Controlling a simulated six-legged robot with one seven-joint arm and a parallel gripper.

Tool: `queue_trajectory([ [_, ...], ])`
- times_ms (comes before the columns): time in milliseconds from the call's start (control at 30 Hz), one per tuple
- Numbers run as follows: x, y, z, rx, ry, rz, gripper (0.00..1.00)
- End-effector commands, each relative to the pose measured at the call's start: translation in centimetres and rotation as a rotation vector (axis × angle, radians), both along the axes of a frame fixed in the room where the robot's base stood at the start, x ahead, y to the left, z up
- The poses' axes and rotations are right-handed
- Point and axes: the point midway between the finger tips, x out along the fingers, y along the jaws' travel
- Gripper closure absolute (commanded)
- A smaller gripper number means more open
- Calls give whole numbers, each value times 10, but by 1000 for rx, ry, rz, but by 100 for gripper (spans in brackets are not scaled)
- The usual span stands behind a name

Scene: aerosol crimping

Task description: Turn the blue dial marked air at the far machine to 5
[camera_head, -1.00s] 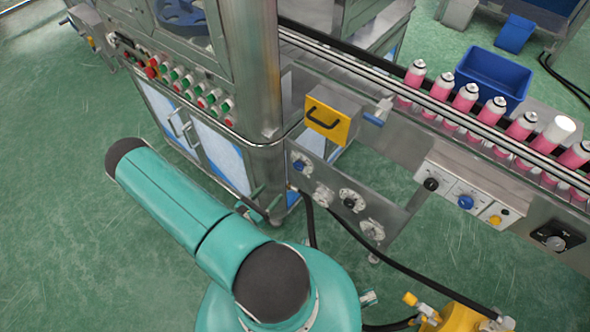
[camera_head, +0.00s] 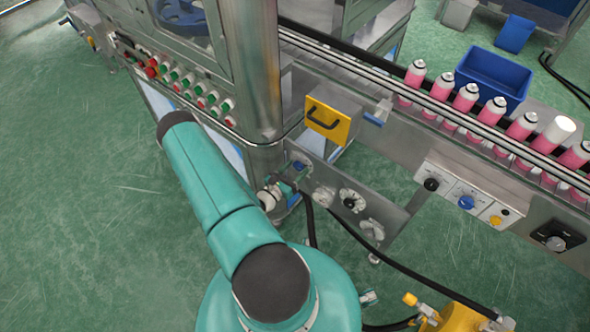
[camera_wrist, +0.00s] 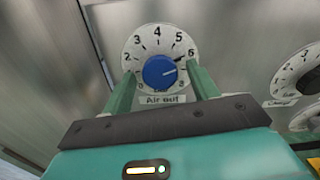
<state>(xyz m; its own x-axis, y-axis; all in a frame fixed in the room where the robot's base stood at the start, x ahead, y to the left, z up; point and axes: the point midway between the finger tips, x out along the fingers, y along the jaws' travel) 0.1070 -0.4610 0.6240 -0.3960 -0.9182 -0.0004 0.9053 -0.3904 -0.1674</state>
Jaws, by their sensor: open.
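The blue dial (camera_wrist: 159,71) has a white numbered face above a label that seems to read "Air out". Its pointer looks turned to the right, just below the 6; the exact reading is hard to tell. My gripper (camera_wrist: 160,76) is open, with one green finger on each side of the lower part of the dial. I cannot tell whether the fingers touch the knob. In the head view the dial (camera_head: 300,165) sits at the left end of a metal panel, partly covered by my gripper (camera_head: 287,182).
More white dials (camera_head: 352,200) sit to the right on the same panel. Another blue knob (camera_head: 466,202) is on the conveyor's control boxes. A yellow-fronted box (camera_head: 327,121) juts out above. The machine's corner post (camera_head: 254,70) stands close on the left, beside my arm.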

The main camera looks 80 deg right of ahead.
Motion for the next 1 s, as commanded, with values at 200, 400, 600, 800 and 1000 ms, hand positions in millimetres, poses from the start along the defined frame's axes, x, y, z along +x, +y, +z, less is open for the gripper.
queue_trajectory([
  [200,-1,-3,0,0,0,0,41],
  [400,-1,-2,0,0,0,0,64],
  [600,-1,-2,0,0,0,0,86],
  [800,-1,-2,0,11,24,2,86],
  [1000,1,-2,0,43,105,5,86],
])
